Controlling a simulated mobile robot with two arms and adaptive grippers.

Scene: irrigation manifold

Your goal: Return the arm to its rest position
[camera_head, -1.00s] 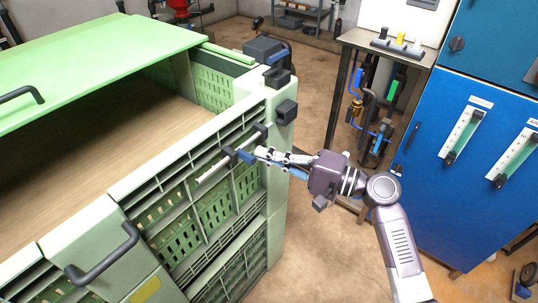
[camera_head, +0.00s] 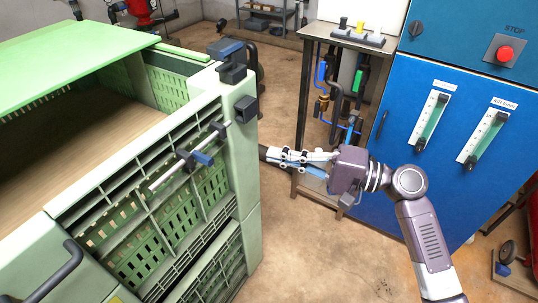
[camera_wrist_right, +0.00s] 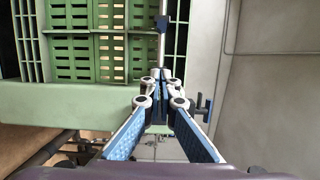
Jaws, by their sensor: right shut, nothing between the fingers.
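My right arm (camera_head: 425,235) reaches in from the lower right of the head view. Its gripper (camera_head: 268,154) is shut and empty. It points left, in front of the right end of the green crate (camera_head: 245,190) and apart from the metal rod (camera_head: 165,178) with its dark blue block (camera_head: 202,158). In the right wrist view the closed fingers (camera_wrist_right: 161,78) point at the green slatted side (camera_wrist_right: 95,50), with the rod (camera_wrist_right: 162,45) beyond them. My left gripper is not in view.
A metal stand (camera_head: 312,45) with hoses and valves stands behind my gripper. A blue cabinet (camera_head: 400,130) with gauges and a red stop button (camera_head: 505,53) is at the right. Bare floor (camera_head: 285,225) lies between crate and cabinet.

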